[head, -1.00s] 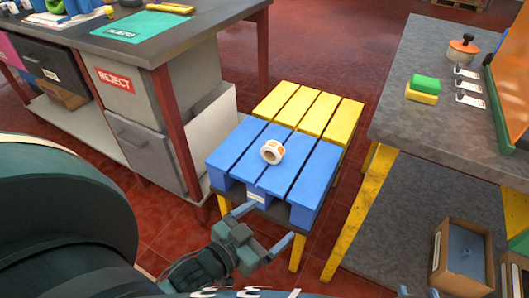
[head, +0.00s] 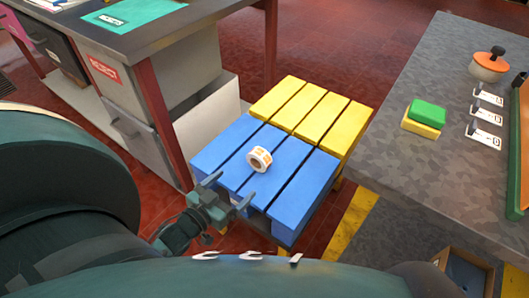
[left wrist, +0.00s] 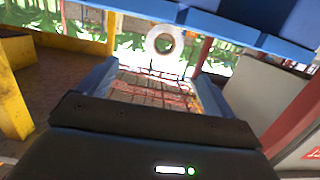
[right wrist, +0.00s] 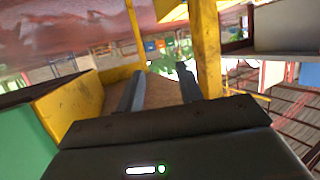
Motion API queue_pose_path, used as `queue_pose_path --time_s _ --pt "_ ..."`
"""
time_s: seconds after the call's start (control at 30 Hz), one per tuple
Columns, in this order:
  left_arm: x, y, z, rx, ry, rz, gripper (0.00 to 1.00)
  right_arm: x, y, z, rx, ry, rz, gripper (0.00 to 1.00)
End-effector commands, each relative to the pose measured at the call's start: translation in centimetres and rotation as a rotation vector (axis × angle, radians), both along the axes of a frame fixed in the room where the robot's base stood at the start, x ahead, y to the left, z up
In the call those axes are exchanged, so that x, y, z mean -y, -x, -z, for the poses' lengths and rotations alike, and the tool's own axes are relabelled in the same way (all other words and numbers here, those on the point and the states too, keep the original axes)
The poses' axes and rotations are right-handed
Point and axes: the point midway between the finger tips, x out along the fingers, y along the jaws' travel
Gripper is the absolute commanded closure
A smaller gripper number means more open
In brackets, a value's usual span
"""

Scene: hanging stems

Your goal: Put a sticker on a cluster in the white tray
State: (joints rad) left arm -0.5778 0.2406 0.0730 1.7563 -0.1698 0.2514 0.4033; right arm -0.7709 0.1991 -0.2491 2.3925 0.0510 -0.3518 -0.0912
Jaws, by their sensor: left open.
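A white roll of stickers with orange marks (head: 259,159) stands on the blue part of a low slatted pallet table (head: 205,157). It also shows in the left wrist view (left wrist: 165,42), ahead of and between my fingers. My left gripper (head: 229,190) is open and empty at the near edge of the blue slats, short of the roll and not touching it. My right gripper (right wrist: 160,70) shows only in its own wrist view, fingers apart with nothing between them. I see no white tray and no cluster in any view.
A workbench with a green mat (head: 135,16) and a reject bin (head: 103,69) stands at the left. A grey table (head: 440,110) at the right holds a green and yellow sponge (head: 427,113), an orange-lidded pot (head: 489,65) and tags. Yellow slats (head: 330,112) lie behind the blue ones, clear.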

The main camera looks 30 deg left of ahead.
Motion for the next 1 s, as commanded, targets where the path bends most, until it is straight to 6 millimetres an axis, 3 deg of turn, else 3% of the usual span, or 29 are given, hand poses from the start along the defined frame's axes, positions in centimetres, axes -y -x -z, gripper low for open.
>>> queue_pose_path --time_s 0.3,0.57,0.8,1.0 --pt "0.4 -5.8 0.9 0.003 -0.002 0.001 0.09 -0.5 -0.3 1.5 -0.002 0.029 -0.024 0.64" --pt "0.4 -7.8 1.1 0.002 -0.002 0.001 0.09 -0.7 -0.3 2.0 -0.004 0.04 -0.032 0.64" --pt "0.1 -11.3 1.5 0.001 -0.002 0.001 0.09 -1.0 -0.5 3.2 -0.004 0.063 -0.047 0.64" --pt "0.2 -12.2 1.5 0.0 -0.001 0.001 0.09 -1.0 -0.9 2.7 0.032 0.065 -0.047 0.64"
